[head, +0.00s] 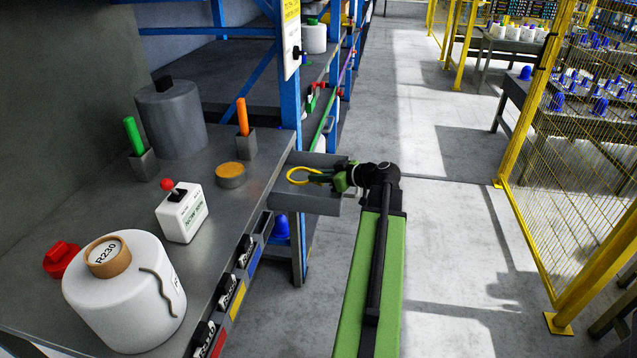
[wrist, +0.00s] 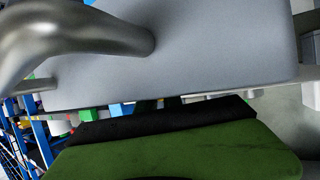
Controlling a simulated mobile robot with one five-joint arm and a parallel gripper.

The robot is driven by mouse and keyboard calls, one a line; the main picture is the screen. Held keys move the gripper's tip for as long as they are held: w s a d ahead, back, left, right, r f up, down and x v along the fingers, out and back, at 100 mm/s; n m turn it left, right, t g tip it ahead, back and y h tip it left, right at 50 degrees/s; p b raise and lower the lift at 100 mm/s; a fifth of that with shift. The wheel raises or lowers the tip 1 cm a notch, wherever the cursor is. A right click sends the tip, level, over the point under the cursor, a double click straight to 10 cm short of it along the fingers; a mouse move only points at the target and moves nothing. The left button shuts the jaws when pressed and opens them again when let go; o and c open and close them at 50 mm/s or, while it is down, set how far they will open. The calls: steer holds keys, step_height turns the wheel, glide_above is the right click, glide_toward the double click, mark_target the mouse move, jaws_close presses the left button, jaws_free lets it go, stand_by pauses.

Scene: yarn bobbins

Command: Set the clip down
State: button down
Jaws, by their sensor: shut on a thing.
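My gripper (head: 338,179) is at the end of my green arm, at the right end of the bench, over a grey open tray (head: 308,203). In the wrist view a green finger with a black pad (wrist: 175,150) fills the bottom, close to a large grey body (wrist: 220,45) and a curved grey metal piece (wrist: 75,35). The clip's held part is hidden.
The grey bench (head: 215,205) holds a white yarn bobbin (head: 120,305), a white box with a red-knobbed lever (head: 182,215), a round yellow-topped tin (head: 230,176), a grey cylinder (head: 172,120), and green and orange markers in holders. A blue rack (head: 289,75) stands behind.

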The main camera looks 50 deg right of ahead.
steer(key=shift+f+b, duration=0.45)
steer(key=shift+b, duration=0.1)
steer(key=shift+f, duration=0.1)
steer(key=c, duration=1.5)
jaws_free()
steer(key=shift+s+a, duration=0.1)
steer(key=shift+r+p, duration=0.35)
steer(key=shift+r, duration=0.05)
steer(key=p+v, duration=0.1)
steer(key=v, duration=0.3)
steer(key=p+v, duration=0.2)
steer(key=v, duration=0.1)
steer(key=p+v, duration=0.2)
steer(key=v, duration=0.2)
steer(key=shift+s+r, duration=0.1)
steer(key=shift+r, duration=0.4)
steer(key=shift+s, duration=0.25)
